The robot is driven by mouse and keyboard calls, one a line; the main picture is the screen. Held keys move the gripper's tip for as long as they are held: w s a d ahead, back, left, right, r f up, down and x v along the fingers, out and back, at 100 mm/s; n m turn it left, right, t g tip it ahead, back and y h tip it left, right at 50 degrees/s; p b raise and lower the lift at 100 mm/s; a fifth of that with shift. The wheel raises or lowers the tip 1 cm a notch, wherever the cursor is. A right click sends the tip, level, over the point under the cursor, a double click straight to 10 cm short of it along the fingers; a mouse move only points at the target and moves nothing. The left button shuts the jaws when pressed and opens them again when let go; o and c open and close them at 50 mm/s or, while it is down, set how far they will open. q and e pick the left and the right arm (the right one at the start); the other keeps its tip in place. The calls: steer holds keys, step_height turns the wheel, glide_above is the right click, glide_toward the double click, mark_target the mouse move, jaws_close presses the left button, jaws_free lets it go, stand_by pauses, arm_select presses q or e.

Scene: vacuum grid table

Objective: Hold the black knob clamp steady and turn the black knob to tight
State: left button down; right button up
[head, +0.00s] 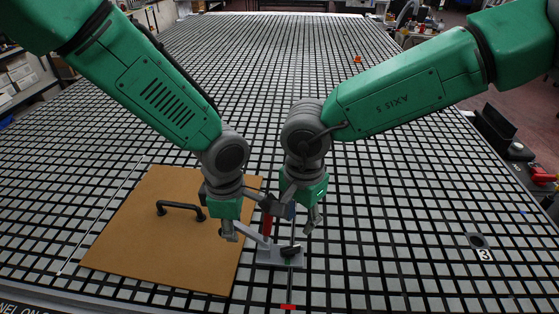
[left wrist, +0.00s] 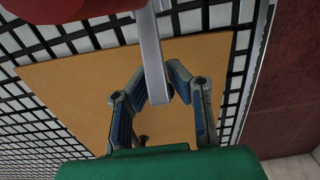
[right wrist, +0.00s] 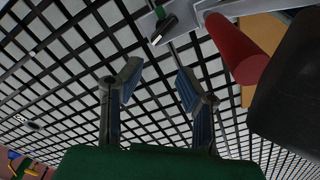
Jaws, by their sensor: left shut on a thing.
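The clamp has a grey base (head: 268,256), a grey arm (head: 252,235) and an upright red handle (head: 266,224). A small black knob (head: 290,250) sits at the base's right side. My left gripper (head: 229,237) is shut on the grey arm, whose end (left wrist: 154,85) lies between its fingers in the left wrist view. My right gripper (head: 312,222) is above and to the right of the base, apart from the knob. In the right wrist view its fingers (right wrist: 157,82) are open and empty. The red handle (right wrist: 235,50) and a dark end (right wrist: 165,27) show beyond them.
A brown board (head: 150,255) with a black pull handle (head: 181,207) lies left of the clamp. A red mark (head: 288,307) is at the front edge. A large dark shape (right wrist: 292,90) fills the right wrist view's right side.

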steer(key=w+a+r+n+t+y, duration=0.3)
steer(key=w+a+r+n+t, duration=0.1)
steer(key=w+r+n+t, duration=0.3)
steer(key=shift+w+r+n+t, duration=0.3)
steer(key=shift+w+r+n, duration=0.15)
steer(key=shift+n, duration=0.95)
steer(key=shift+d, duration=0.1)
